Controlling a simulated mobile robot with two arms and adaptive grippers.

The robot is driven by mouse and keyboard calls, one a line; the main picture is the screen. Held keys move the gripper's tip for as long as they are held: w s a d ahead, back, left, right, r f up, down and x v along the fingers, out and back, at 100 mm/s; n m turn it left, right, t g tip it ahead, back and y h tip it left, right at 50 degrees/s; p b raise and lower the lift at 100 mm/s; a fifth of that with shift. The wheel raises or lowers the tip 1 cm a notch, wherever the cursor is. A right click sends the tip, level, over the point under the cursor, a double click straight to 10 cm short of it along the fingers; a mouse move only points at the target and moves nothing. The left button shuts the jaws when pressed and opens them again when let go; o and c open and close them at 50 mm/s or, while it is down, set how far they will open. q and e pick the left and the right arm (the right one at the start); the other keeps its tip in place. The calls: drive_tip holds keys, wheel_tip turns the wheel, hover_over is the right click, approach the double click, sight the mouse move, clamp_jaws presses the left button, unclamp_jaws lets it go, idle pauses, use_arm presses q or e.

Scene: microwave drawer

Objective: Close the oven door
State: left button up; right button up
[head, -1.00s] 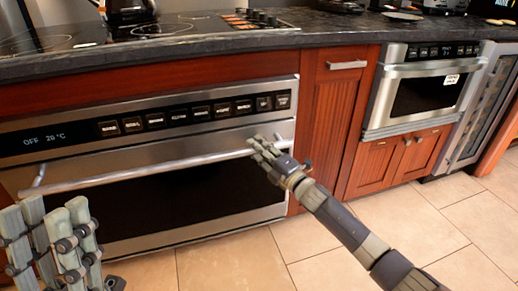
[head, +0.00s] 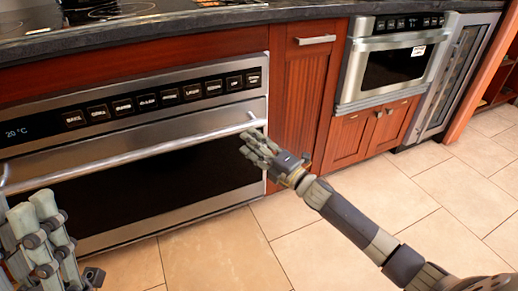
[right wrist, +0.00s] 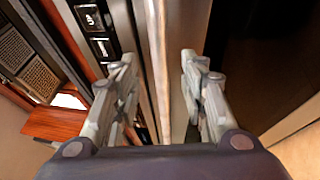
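The oven (head: 160,150) has a steel front with a dark window and a long steel handle (head: 130,157). Its door looks upright, and I cannot tell whether a small gap remains at its top edge. My right gripper (head: 247,143) is in front of the door near the handle's right end. In the right wrist view its two fingers are apart (right wrist: 160,57), with a long pale bar, seemingly the handle, running between them; contact is unclear. My left gripper (head: 35,215) is at the lower left, partly cut off, its fingers apart and empty.
A dark countertop with a cooktop (head: 100,12) runs above the oven. A red wooden cabinet (head: 298,95) stands right of it, then a microwave drawer (head: 390,65). The tiled floor (head: 300,235) in front is clear.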

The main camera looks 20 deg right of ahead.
drive_tip(key=shift+v, duration=1.45)
